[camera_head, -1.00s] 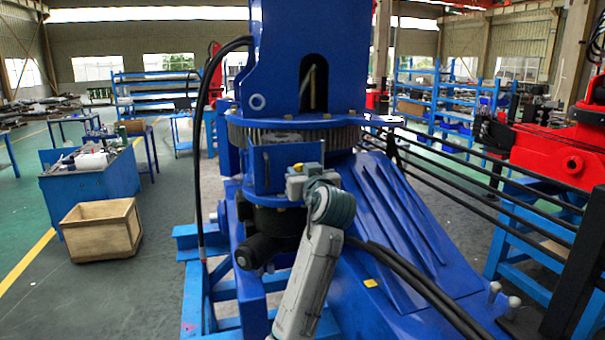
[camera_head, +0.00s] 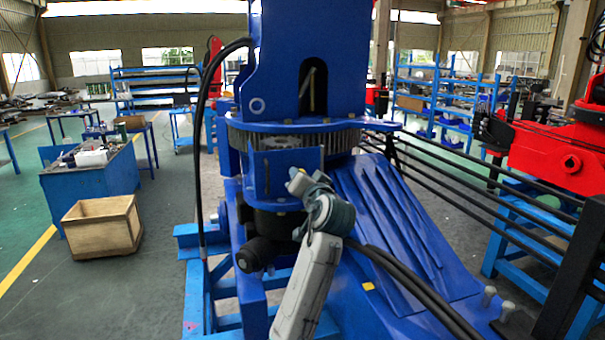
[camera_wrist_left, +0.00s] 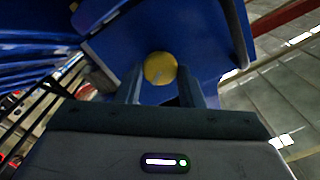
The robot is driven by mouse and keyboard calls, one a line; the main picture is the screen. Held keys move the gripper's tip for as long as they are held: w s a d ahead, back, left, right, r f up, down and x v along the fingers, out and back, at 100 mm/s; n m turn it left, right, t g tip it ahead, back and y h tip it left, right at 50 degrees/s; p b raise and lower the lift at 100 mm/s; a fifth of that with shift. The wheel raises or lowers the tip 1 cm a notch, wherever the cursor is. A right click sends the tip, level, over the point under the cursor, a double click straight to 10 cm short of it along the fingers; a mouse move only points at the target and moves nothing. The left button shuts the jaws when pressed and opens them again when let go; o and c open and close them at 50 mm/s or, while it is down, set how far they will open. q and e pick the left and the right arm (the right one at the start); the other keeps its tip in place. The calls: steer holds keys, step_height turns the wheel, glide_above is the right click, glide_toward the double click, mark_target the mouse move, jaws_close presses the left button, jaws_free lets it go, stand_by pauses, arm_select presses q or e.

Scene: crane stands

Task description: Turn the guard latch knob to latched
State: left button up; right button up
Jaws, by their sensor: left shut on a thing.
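The yellow round knob (camera_wrist_left: 160,68) sits on a blue plate in the left wrist view, between the two fingers of my left gripper (camera_wrist_left: 161,88). The gripper is shut on it. A pale line or mark shows on the knob's face, too blurred to read. In the head view my left gripper (camera_head: 298,184) is tilted against the front of the blue guard box (camera_head: 262,174) below the toothed ring. My right gripper is in neither view.
The toothed ring (camera_head: 290,136) and blue crane column (camera_head: 312,60) rise above the gripper. Black hoses (camera_head: 420,290) run beside my arm, over the ribbed blue slope (camera_head: 400,235). A wooden crate (camera_head: 102,227) stands on the floor at left.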

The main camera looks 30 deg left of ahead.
arm_select(q)
steer(key=shift+m+p, duration=2.1)
steer(key=shift+m, duration=1.2)
steer(key=shift+f, duration=0.1)
steer(key=o, duration=0.9)
steer(key=shift+o, duration=0.2)
steer(key=shift+d, duration=0.1)
